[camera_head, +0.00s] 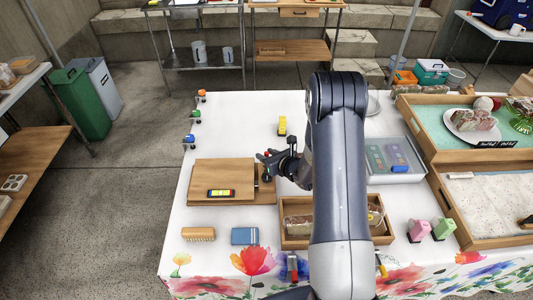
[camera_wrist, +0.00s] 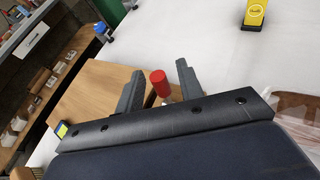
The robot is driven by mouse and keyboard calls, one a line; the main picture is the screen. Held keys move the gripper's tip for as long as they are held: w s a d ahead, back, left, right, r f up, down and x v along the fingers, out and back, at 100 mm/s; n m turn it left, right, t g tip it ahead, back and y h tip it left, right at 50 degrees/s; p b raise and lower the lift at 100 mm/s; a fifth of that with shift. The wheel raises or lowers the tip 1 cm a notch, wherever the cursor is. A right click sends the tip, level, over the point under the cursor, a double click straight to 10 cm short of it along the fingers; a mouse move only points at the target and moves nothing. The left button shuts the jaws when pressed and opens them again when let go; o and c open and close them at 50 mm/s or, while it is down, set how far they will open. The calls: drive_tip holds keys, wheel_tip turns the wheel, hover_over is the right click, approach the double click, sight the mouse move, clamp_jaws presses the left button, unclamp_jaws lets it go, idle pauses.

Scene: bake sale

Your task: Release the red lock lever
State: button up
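In the wrist view a red cylindrical knob (camera_wrist: 159,83), which I take for the red lock lever's handle, stands between the fingers of my gripper (camera_wrist: 161,70). The fingers are apart, with visible gaps on both sides of the knob. Its lower part is hidden behind the gripper body. A wooden board (camera_wrist: 92,90) lies beneath. In the head view my gripper (camera_head: 264,166) is over the right part of the wooden board (camera_head: 215,176), beside a small metal bar (camera_head: 256,186).
A level (camera_head: 221,193) lies on the board. A yellow object (camera_head: 282,126) stands behind my gripper. A wooden tray (camera_head: 296,243) with wrapped loaves, a brush (camera_head: 198,234) and a blue box (camera_head: 244,236) are in front. White cloth (camera_head: 240,125) is clear behind the board.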

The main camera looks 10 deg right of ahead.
drive_tip(key=shift+w+a+f, duration=0.1)
drive_tip(key=shift+w, duration=0.1)
clamp_jaws()
idle(0.3)
drive_tip(key=b, duration=0.3)
drive_tip(key=shift+s+f+b, duration=0.15)
drive_tip(key=shift+f+b, duration=0.1)
drive_tip(key=shift+b, duration=0.05)
drive_tip(key=t+b, duration=0.1)
drive_tip(key=b, duration=0.3)
drive_tip(key=shift+s+n, duration=0.2)
drive_tip(key=shift+n, duration=0.1)
drive_tip(key=shift+s+a+r+t+b, duration=0.1)
drive_tip(key=shift+r+t+b, duration=0.2)
drive_tip(key=shift+b, duration=0.15)
